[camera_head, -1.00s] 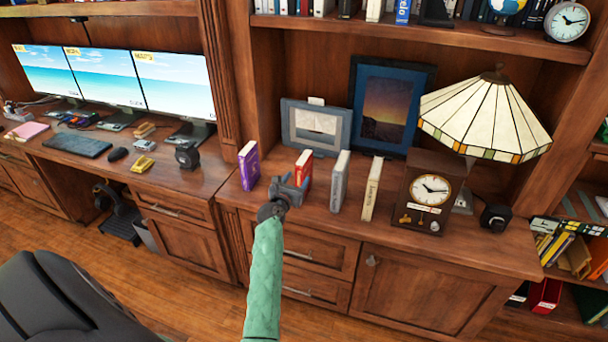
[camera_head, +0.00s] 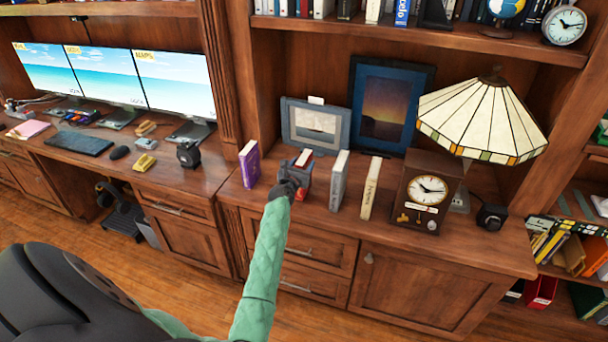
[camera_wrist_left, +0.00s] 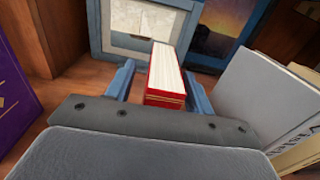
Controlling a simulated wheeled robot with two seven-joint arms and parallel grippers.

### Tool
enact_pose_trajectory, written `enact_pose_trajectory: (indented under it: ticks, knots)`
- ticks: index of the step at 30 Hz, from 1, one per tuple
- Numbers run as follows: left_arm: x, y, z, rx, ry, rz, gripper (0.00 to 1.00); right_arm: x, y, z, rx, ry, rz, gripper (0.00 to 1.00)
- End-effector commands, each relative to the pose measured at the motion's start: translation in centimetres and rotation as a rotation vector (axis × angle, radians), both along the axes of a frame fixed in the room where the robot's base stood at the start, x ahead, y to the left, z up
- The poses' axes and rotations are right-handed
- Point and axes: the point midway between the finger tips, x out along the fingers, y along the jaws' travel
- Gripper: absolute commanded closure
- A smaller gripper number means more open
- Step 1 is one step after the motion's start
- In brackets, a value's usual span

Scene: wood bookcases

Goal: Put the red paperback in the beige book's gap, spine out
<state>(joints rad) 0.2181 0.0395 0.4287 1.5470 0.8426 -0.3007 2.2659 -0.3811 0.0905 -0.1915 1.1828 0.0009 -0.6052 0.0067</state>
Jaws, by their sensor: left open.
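The red paperback (camera_head: 304,158) stands upright on the wooden counter, with its white page edge up. In the left wrist view the red paperback (camera_wrist_left: 166,80) sits between the two blue fingers of my left gripper (camera_wrist_left: 159,86). My left gripper (camera_head: 298,178) is open around the book, with a finger on each side and a visible space at the left finger. The gripper hides most of the book's near side. A beige book (camera_head: 371,188) stands upright farther right on the counter. I cannot make out a gap that clearly belongs to it. My right gripper is not in view.
A purple book (camera_head: 249,164) stands left of the gripper and a grey book (camera_head: 339,181) close on its right. A wooden clock (camera_head: 428,191) and a lamp (camera_head: 484,120) stand farther right. Picture frames (camera_head: 316,127) are behind. A shelf (camera_head: 420,36) with books runs above.

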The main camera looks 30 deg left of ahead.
Motion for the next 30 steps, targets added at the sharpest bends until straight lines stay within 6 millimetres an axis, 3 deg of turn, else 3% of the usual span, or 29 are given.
enact_pose_trajectory:
  ticks: [6, 15, 26, 30]
  knots:
    - [0.1, 0.0, 0.0, 0.0, 0.0, 0.0, 0.47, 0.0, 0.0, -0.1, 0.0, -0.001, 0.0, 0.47]
    - [0.1, 0.0, 0.0, 0.0, 0.0, 0.0, 1.0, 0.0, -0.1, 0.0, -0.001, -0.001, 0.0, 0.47]
    - [0.1, 0.0, 0.2, 0.0, -0.002, 0.0, 1.0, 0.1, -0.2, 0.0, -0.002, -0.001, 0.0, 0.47]
    - [0.2, -0.1, 1.3, 0.0, -0.005, 0.0, 1.0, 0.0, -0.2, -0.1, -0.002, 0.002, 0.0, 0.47]
